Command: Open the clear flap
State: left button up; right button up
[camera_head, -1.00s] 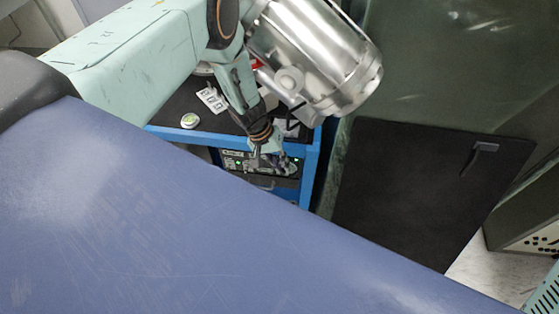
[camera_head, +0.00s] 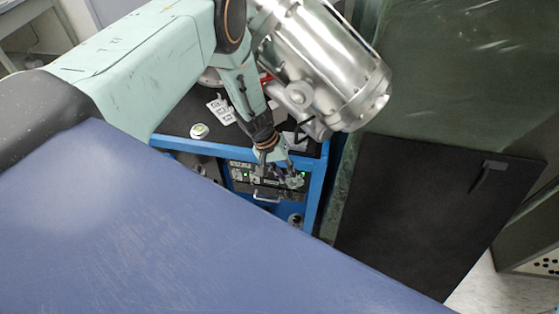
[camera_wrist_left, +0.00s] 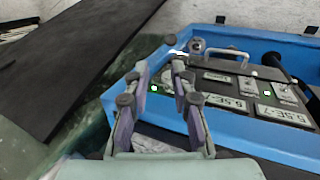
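My left gripper (camera_head: 278,172) reaches down from above to the front panel (camera_head: 240,174) of a blue cart, beside its green-lit controls. In the left wrist view its two fingers (camera_wrist_left: 159,68) stand apart, with a gap between them. A small green light and a pale rounded part of the panel (camera_wrist_left: 153,88) show through that gap. The clear flap cannot be made out for certain; the fingers cover part of the panel there. Nothing is visibly held. My right gripper is in neither view.
The blue cart (camera_head: 314,190) has a metal handle (camera_head: 266,198) on its front. Labelled switches (camera_wrist_left: 228,104) sit beside the fingers in the wrist view. A large metal cylinder (camera_head: 320,65) hangs over the cart in the head view. A dark panel with a handle (camera_head: 488,175) stands to the right.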

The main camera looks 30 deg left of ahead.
pick_arm(q)
jog(key=v, duration=1)
jog(key=shift+r, duration=0.2)
jog(key=shift+a, duration=0.1)
jog(key=s+d+f+m+t+h+b, duration=0.35)
jog(key=s+d+m, duration=0.2)
jog(key=d, duration=0.65)
jog(key=s+a+f+g+y+b, duration=0.1)
jog(key=s+f+y+b, duration=0.1)
jog(key=s+f, duration=0.3)
jog(key=s+a+f+n+g+y+b, duration=0.1)
jog(key=s+f+b, duration=0.4)
jog(key=s, duration=0.6)
jog(key=s+a+f+n+g+y+b, duration=0.1)
jog(key=s+a+f+g+y+b, duration=0.1)
jog(key=s+f, duration=0.4)
jog(key=s+a+y+b, duration=0.1)
jog(key=s+y+b, duration=0.1)
jog(key=shift+s+g+y, duration=0.25)
jog(key=shift+g+y, duration=0.1)
